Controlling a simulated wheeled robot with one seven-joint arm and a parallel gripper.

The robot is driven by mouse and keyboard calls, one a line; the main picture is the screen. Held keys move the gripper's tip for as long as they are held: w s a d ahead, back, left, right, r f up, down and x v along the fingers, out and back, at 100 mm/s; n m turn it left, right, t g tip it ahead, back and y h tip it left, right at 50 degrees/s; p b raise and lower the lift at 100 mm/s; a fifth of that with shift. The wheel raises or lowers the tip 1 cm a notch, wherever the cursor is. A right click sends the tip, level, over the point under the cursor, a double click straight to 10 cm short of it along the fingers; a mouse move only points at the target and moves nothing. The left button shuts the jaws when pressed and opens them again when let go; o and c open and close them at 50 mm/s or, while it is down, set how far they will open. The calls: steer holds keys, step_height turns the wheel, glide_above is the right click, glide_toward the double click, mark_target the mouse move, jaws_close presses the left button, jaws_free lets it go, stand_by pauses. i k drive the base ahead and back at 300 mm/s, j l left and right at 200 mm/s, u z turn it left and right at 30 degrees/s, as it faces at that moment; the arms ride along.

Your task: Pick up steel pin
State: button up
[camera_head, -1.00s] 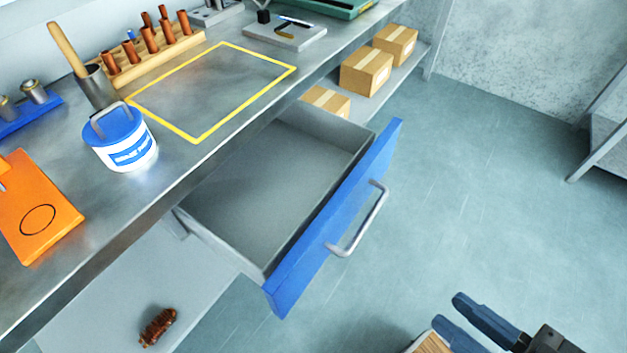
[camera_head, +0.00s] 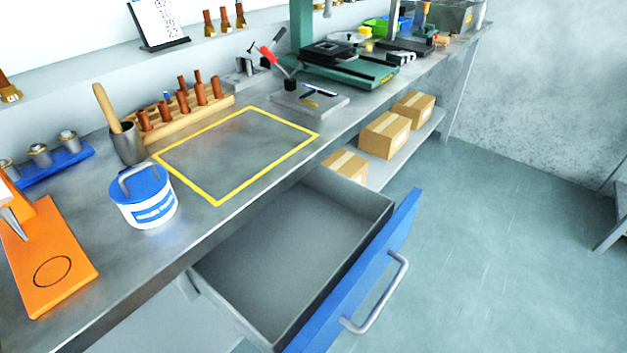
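I cannot make out a steel pin for certain in this view. A wooden rack (camera_head: 190,113) on the bench holds several copper-brown pins (camera_head: 201,92), with a small blue item partly hidden behind them. A blue tray (camera_head: 62,170) at the left edge holds several short metal pieces (camera_head: 40,154). A yellow outlined rectangle (camera_head: 216,204) on the bench is empty. My gripper is not in view.
An open, empty drawer (camera_head: 290,250) with a blue front (camera_head: 365,270) juts out below the bench. A white-and-blue tub (camera_head: 148,205), a dark cup (camera_head: 127,147) and an orange stand (camera_head: 45,262) occupy the left. Cardboard boxes (camera_head: 384,136) sit on the lower shelf.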

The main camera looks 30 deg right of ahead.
mark_target(238, 61)
steer(key=i+l, duration=0.45)
steer(key=i+l+u, duration=0.1)
steer(key=i+l, duration=0.35)
steer(key=i, duration=0.25)
steer(key=k+l+u, duration=0.15)
steer(key=k+l, duration=0.25)
steer(key=l, duration=0.1)
